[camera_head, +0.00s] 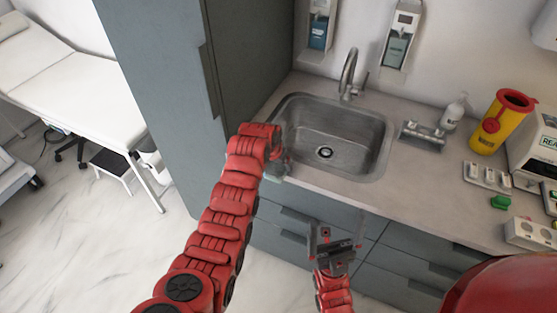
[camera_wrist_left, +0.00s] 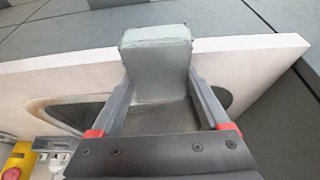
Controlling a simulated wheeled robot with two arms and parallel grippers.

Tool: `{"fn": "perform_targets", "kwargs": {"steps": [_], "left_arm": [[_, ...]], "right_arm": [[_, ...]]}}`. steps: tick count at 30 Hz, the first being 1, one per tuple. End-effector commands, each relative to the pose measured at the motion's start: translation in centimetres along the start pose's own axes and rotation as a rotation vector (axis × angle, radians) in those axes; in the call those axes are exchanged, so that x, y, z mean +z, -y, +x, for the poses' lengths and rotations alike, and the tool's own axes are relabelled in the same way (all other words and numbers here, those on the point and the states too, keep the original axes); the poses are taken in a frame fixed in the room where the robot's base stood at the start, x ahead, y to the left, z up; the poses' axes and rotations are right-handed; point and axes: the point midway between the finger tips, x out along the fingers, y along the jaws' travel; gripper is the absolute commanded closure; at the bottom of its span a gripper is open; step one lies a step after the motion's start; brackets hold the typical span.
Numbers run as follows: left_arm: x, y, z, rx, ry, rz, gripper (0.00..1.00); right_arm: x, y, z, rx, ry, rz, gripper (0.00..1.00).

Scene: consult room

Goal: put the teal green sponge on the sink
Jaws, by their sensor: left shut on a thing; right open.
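The teal green sponge (camera_wrist_left: 157,60) is a pale grey-green block in the left wrist view, clamped between the fingers of my left gripper (camera_wrist_left: 160,95). In the head view my left gripper (camera_head: 279,165) is at the front-left edge of the sink (camera_head: 355,150), and the sponge there is mostly hidden and hard to make out. The sink is an empty steel basin set in the counter; part of it also shows in the left wrist view (camera_wrist_left: 72,112). My right gripper (camera_head: 333,248) is open and empty, low in front of the drawers.
A faucet (camera_head: 348,75) stands behind the basin. A tall grey cabinet (camera_head: 165,90) rises left of it. On the counter to the right are a metal fixture (camera_head: 422,134), a pump bottle (camera_head: 454,110), a yellow sharps bin (camera_head: 502,122) and a small green object (camera_head: 501,202).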

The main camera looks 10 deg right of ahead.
Motion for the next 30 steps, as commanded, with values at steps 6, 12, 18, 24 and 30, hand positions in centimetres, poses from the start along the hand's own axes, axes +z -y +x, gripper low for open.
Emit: {"fn": "perform_targets", "kwargs": {"steps": [6,12,18,24,30], "left_arm": [[0.1,0.0,0.2,0.0,-0.001,0.0,0.65],[0.1,0.0,0.3,0.001,-0.001,0.0,0.0],[0.1,0.0,0.3,0.001,0.0,0.0,0.0],[-0.1,0.0,-0.4,0.0,-0.002,0.0,0.0],[0.1,0.0,-2.6,0.0,-0.005,-0.001,0.0]], "right_arm": [[0.1,0.0,-0.3,0.0,0.0,0.0,0.0],[0.1,0.0,-0.4,0.0,0.0,0.0,0.0],[0.1,0.0,-0.4,0.0,0.0,0.0,0.0],[0.1,0.0,-0.5,0.0,0.0,0.0,0.0],[0.2,0.1,-1.4,0.0,0.0,0.0,0.0]]}}
